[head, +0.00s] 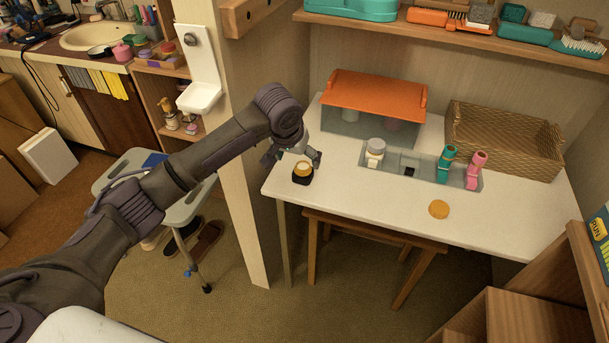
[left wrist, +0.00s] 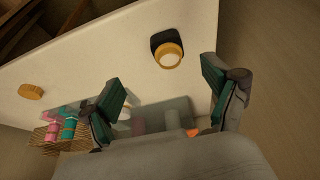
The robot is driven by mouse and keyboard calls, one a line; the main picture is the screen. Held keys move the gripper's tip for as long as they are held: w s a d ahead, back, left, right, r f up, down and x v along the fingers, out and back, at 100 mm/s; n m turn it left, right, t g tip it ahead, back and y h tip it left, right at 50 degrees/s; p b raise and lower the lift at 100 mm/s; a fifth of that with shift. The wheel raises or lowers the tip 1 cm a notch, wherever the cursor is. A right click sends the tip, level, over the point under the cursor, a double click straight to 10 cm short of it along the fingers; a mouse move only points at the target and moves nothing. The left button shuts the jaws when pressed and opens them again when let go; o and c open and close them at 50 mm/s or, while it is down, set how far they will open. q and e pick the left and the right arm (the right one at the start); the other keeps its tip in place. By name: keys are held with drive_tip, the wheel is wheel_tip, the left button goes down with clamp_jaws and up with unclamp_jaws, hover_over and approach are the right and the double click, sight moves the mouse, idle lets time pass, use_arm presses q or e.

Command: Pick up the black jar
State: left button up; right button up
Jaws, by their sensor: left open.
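The black jar (head: 302,179) has a dark body and a golden-orange lid with a pale top. It stands near the left end of the white table (head: 350,196). My left gripper (head: 292,158) is open and empty, close above and behind the jar in the head view. In the left wrist view, the jar (left wrist: 167,49) lies beyond the two spread green-padded fingers (left wrist: 161,75), nearer the right one. The fingers appear apart from the jar. My right gripper is not in view.
A clear tray (head: 422,172) holds a white-lidded jar (head: 375,150) and teal and pink items. An orange-topped bin (head: 375,97) and a wicker basket (head: 505,140) stand behind. A round orange disc (head: 438,209) lies at the front. A wooden post (head: 240,190) is left of the table.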

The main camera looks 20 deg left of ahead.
sight(302, 169)
use_arm(q)
drive_tip(key=x, duration=0.4)
drive_tip(key=w+x, duration=0.1)
drive_tip(key=x, duration=0.2)
drive_tip(key=a+b+x, duration=0.1)
drive_tip(key=x, duration=0.3)
drive_tip(key=shift+w, duration=0.3)
drive_tip(key=c, duration=1.4)
drive_tip(key=shift+o, duration=0.2)
drive_tip(key=shift+r, duration=0.1)
